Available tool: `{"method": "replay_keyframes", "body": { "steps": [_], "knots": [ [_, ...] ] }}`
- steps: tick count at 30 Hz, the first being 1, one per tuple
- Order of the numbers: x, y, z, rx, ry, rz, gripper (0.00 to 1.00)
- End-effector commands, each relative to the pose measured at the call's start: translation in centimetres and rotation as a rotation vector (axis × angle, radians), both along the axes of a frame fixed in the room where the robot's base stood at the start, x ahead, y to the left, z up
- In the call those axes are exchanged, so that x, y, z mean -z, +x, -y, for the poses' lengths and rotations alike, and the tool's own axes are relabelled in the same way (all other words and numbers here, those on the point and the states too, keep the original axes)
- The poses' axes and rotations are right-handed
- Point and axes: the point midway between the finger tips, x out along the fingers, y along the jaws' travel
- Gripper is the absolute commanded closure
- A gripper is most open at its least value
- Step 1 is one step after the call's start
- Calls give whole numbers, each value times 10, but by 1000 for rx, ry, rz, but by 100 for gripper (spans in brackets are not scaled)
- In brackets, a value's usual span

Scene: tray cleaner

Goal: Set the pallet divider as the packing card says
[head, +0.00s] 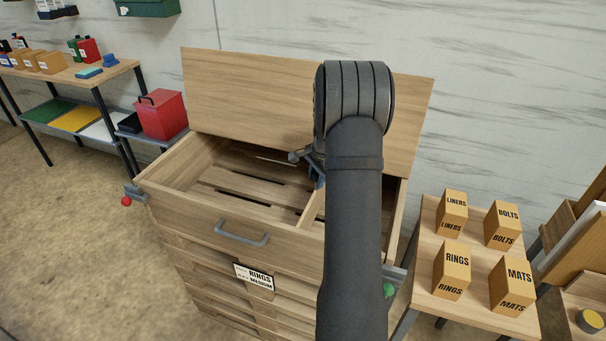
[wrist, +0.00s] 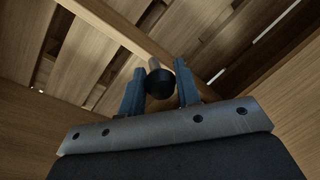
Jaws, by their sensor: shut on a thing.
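The wooden pallet box (head: 165,190) stands with its lid up. The divider (head: 309,212) is a wooden board inside it, right of the middle, partly hidden by my arm. In the wrist view the divider (wrist: 117,33) runs diagonally across, with a dark round knob (wrist: 159,84) by it. My gripper (wrist: 161,78) has its blue fingers on either side of this knob and is shut on it. In the head view my gripper (head: 318,173) is inside the box, mostly hidden. The packing card (head: 254,277) on the front reads RINGS and MEDIUM.
A table at right holds boxes labelled LINERS (head: 452,212), BOLTS (head: 503,224), RINGS (head: 452,270) and MATS (head: 511,285). A red canister (head: 162,115) stands left of the box. The raised lid (head: 250,95) is behind my gripper. The box's left side looks empty.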

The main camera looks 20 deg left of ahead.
Motion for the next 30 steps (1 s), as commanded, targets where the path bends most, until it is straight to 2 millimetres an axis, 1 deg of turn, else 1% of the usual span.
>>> {"method": "replay_keyframes", "body": {
  "steps": [1,3,10,11,13,23,26,29,30],
  "knots": [
    [-1,0,4,2,0,0,100],
    [0,0,5,1,0,1,100],
    [0,0,5,0,0,1,100],
    [0,0,5,0,0,1,64],
    [0,0,5,0,0,1,50],
    [-3,0,5,0,0,1,50],
    [-11,-1,6,0,1,3,50],
    [-29,-2,9,1,2,5,50],
    [-37,-3,10,1,1,5,50]
  ]
}}
